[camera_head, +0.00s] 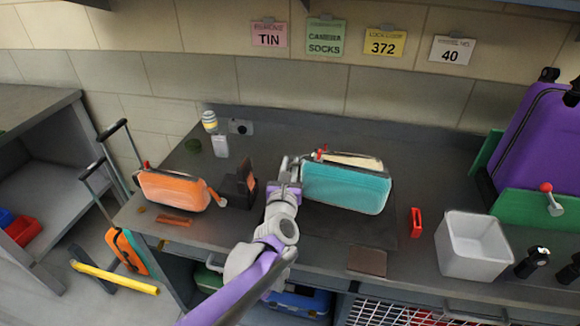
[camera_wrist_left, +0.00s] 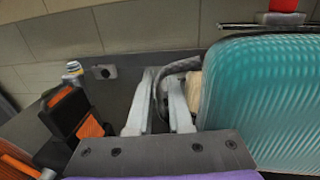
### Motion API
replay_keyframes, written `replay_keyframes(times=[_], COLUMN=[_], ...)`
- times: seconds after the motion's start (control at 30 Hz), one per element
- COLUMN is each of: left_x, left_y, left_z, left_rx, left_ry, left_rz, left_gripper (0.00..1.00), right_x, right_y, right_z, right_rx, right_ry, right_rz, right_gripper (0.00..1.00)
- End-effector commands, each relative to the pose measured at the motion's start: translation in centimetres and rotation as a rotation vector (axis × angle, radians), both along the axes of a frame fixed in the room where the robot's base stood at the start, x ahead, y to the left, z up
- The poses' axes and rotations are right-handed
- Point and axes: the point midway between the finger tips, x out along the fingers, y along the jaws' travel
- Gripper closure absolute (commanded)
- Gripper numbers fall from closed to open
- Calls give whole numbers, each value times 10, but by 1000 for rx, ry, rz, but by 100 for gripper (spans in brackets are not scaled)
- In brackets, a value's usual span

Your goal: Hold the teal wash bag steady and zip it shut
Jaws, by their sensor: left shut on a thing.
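The teal wash bag (camera_head: 345,187) stands on the dark table, and its ribbed side fills the right of the left wrist view (camera_wrist_left: 265,100). A beige strip (camera_head: 355,161) shows along its top, so the top looks at least partly open. A red tab (camera_head: 319,154), perhaps the zip pull, is near its top left end. My left gripper (camera_head: 290,164) is at the bag's left end. In the left wrist view its fingers (camera_wrist_left: 160,85) are shut around a dark grey strap or loop (camera_wrist_left: 178,68) beside the bag. My right gripper is not in view.
An orange bag (camera_head: 172,190) and a dark holder (camera_head: 238,188) stand to the left. A red object (camera_head: 416,222), a brown pad (camera_head: 367,261) and a white bin (camera_head: 474,262) are to the right. A purple suitcase (camera_head: 535,140) stands far right. The table front of the bag is mostly clear.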

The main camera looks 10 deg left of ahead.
Motion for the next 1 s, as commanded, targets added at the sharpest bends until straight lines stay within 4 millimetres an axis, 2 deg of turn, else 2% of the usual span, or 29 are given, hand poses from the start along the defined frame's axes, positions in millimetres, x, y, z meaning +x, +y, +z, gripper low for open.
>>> replay_keyframes(times=[0.47,1.0], left_x=[0,0], left_y=[-1,-1], left_z=[-4,-55], left_rx=[-2,-1], left_ry=[0,0], left_rz=[1,1], left_gripper=[100,100], right_x=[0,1], right_y=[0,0], right_z=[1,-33], right_rx=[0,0], right_ry=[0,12], right_rz=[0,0], right_gripper=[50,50])
